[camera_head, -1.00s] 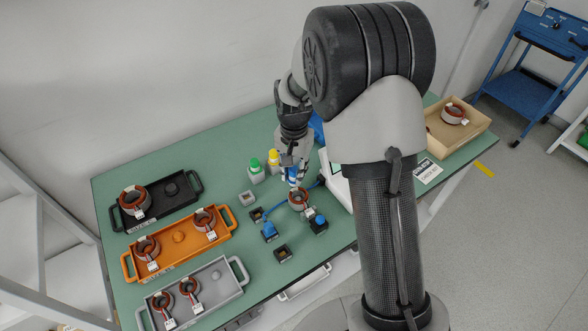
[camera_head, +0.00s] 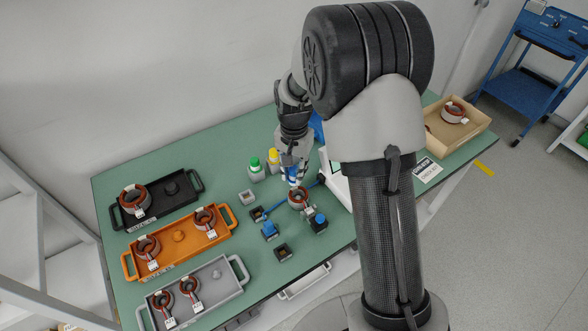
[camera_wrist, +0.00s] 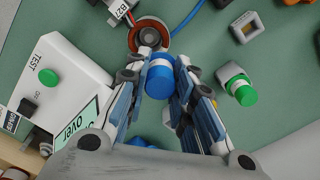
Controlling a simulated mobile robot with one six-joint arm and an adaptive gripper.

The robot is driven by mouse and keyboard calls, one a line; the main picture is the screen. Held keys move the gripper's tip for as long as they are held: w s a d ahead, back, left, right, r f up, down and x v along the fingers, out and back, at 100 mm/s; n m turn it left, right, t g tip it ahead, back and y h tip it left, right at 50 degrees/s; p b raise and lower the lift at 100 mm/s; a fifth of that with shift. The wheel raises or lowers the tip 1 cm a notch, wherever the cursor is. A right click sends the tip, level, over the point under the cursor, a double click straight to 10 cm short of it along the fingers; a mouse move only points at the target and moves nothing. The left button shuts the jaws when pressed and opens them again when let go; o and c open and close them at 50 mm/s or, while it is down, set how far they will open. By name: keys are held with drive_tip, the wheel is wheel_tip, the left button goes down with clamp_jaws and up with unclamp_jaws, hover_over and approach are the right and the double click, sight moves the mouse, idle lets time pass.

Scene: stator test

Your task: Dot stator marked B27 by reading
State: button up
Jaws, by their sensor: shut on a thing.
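A copper-red ring stator (camera_head: 298,203) sits on the green table beside the tester. In the wrist view, the stator (camera_wrist: 150,22) is partly covered by my gripper, and its white tag reads B27 (camera_wrist: 121,8). My gripper (camera_wrist: 161,84) is shut on a blue-capped marker bottle (camera_wrist: 159,80) with a white band. In the head view, my gripper (camera_head: 291,174) is just above and behind the stator. I cannot tell whether the bottle's tip touches the ring. Green (camera_head: 255,165) and yellow (camera_head: 273,157) bottles stand behind and to the left.
The tester (camera_wrist: 62,80) has a green button and a screen showing "over". Black (camera_head: 180,188), orange (camera_head: 183,258) and grey (camera_head: 225,291) trays with stators lie left. A cardboard box (camera_head: 478,142) holding a stator stands right.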

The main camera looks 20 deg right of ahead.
drive_tip(key=shift+f+b, duration=0.3)
drive_tip(key=shift+f, duration=0.25)
idle(0.4)
drive_tip(key=shift+r, duration=0.15)
drive_tip(key=shift+r+p, duration=2.35)
drive_tip(key=shift+r, duration=0.6)
drive_tip(key=shift+f, duration=0.1)
